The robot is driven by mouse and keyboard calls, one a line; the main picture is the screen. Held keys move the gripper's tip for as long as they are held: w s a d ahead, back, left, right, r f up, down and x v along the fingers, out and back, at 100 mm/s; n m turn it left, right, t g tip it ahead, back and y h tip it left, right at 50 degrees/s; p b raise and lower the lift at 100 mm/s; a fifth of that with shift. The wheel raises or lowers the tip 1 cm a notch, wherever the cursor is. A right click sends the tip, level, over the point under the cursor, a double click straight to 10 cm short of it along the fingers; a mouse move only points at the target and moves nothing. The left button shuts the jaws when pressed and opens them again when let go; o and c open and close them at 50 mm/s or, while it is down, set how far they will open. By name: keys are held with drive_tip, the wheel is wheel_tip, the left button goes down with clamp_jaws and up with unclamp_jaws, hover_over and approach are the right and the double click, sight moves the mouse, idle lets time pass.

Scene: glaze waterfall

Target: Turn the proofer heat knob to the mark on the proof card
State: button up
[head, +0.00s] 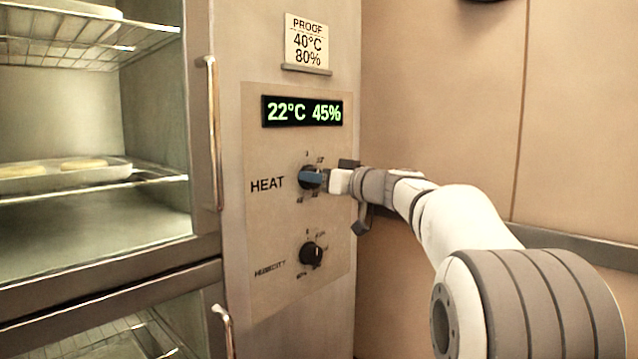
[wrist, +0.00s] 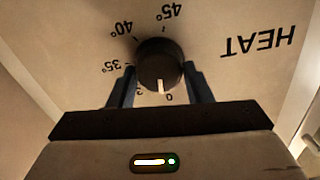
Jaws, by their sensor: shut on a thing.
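The black heat knob (head: 306,171) sits on the panel beside the word HEAT. My gripper (head: 314,179) reaches it from the right and is shut on it. In the wrist view the blue fingers of my gripper (wrist: 160,82) flank the round knob (wrist: 160,62). The knob's white pointer points down in that view, close to the 0 label. The 35°, 40° and 45° marks show around the knob's left and top; another label is partly hidden.
The display (head: 302,111) reads 22°C 45%. The humidity knob (head: 312,253) is below the heat knob. A vertical door handle (head: 212,135) stands out left of the panel. Open shelves with a tray (head: 60,178) of pale dough are further left.

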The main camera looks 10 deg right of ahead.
drive_tip(key=m+b, duration=0.1)
drive_tip(key=m, duration=0.1)
drive_tip(key=shift+f+m+b, duration=0.15)
drive_tip(key=shift+m+b, duration=0.15)
drive_tip(key=shift+b, duration=0.1)
drive_tip(key=shift+w+f+m+p, duration=0.15)
drive_tip(key=shift+m+p, duration=1.25)
drive_tip(key=shift+m, duration=4.95)
drive_tip(key=shift+s+f+m+p, duration=0.15)
drive_tip(key=shift+m+p, duration=1.2)
drive_tip(key=shift+m, duration=5)
drive_tip(key=shift+w, duration=0.1)
drive_tip(key=o, duration=1)
drive_tip(key=shift+c, duration=0.2)
drive_tip(key=shift+d, duration=0.1)
